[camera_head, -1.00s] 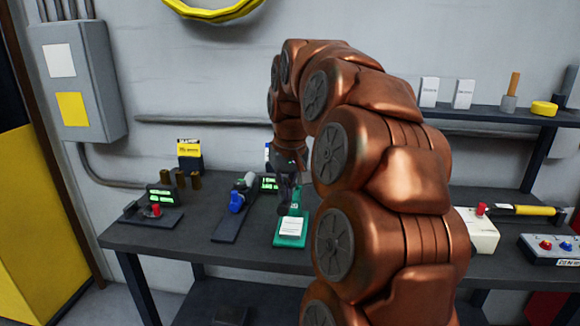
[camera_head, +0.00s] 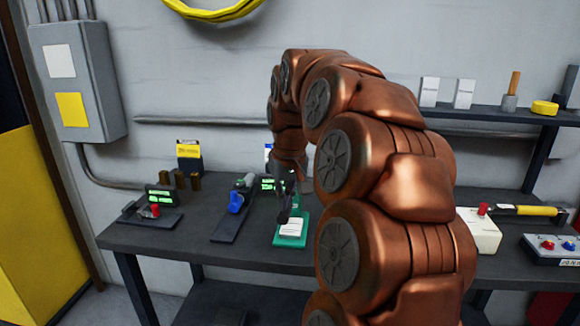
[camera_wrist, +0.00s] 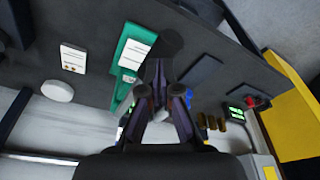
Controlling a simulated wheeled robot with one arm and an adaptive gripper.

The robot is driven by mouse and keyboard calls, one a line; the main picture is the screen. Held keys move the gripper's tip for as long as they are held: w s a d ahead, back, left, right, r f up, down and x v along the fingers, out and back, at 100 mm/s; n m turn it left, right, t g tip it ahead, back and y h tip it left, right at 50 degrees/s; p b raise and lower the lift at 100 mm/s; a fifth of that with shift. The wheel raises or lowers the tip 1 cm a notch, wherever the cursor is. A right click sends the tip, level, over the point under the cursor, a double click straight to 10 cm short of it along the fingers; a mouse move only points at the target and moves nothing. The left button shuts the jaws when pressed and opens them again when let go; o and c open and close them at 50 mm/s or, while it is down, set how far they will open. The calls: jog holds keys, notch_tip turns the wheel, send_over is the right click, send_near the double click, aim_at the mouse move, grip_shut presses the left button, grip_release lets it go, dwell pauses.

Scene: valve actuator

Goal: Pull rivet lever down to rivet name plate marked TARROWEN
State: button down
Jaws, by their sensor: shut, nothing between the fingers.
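The riveting tool has a green base (camera_head: 290,241) on the bench; the base also shows in the wrist view (camera_wrist: 131,52). A white name plate (camera_head: 291,227) lies on it, and it also shows in the wrist view (camera_wrist: 134,53); its lettering is too small to read. A dark lever with a round end (camera_wrist: 171,42) reaches out beside the base. My gripper (camera_wrist: 164,92) is shut and empty, close to the lever's stem; I cannot tell whether they touch. In the head view my gripper hangs over the tool, which is partly hidden.
A blue-handled tool on a dark base (camera_head: 236,203) stands just left of the green base. A device with a green display and red button (camera_head: 158,201) is farther left. A white box with a red button (camera_head: 481,230) and a control box (camera_head: 551,248) are right.

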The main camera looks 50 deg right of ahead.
jog(key=shift+f, duration=0.25)
jog(key=shift+f+b, duration=0.35)
jog(key=shift+f, duration=0.05)
jog(key=shift+r, duration=0.15)
jog(key=w+d+r+p, duration=0.1)
jog(key=d+r+p, duration=0.1)
jog(key=r+p, duration=0.2)
jog(key=w+d+r+p, duration=0.2)
jog(key=r+p, duration=0.2)
jog(key=r, duration=0.6)
jog(key=shift+d, duration=0.25)
dwell(1.7)
jog(key=shift+w, duration=0.1)
jog(key=shift+r, duration=0.2)
jog(key=p+v, duration=0.2)
jog(key=v, duration=0.1)
jog(key=w+p+v, duration=0.1)
jog(key=shift+s+d+r, duration=0.15)
jog(key=shift+r, duration=0.3)
